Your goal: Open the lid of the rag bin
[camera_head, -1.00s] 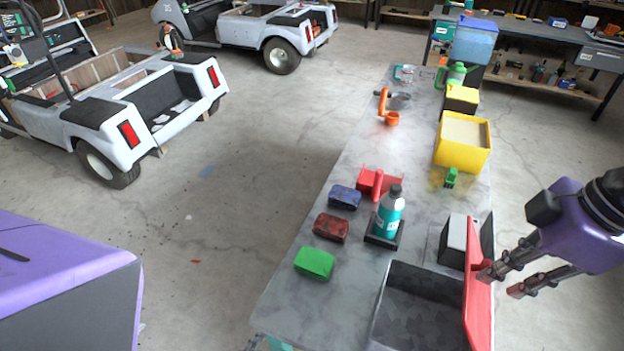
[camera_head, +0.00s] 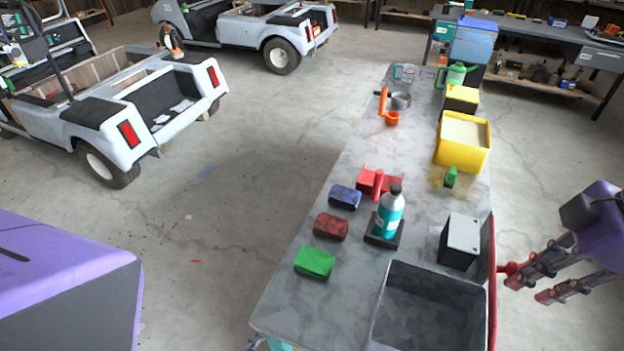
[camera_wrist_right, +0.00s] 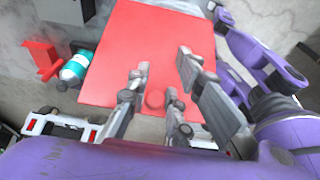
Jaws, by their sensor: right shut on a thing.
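The rag bin (camera_head: 440,287) is a dark grey open-topped box at the near right end of the bench. Its inside shows from above. Its red lid (camera_head: 492,275) is swung past the bin's right side and shows nearly edge-on. In the right wrist view the lid (camera_wrist_right: 150,45) is a broad red panel with a round red knob (camera_wrist_right: 154,99) between my fingers. My right gripper (camera_head: 525,289) is shut on the lid's knob, right of the bench. My left gripper is out of view.
A grey-black box (camera_head: 460,240) stands just behind the bin. A teal bottle (camera_head: 390,215) stands on a black base, with green (camera_head: 314,263), red (camera_head: 331,227) and blue (camera_head: 345,197) bundles to its left. Floor right of the bench is clear.

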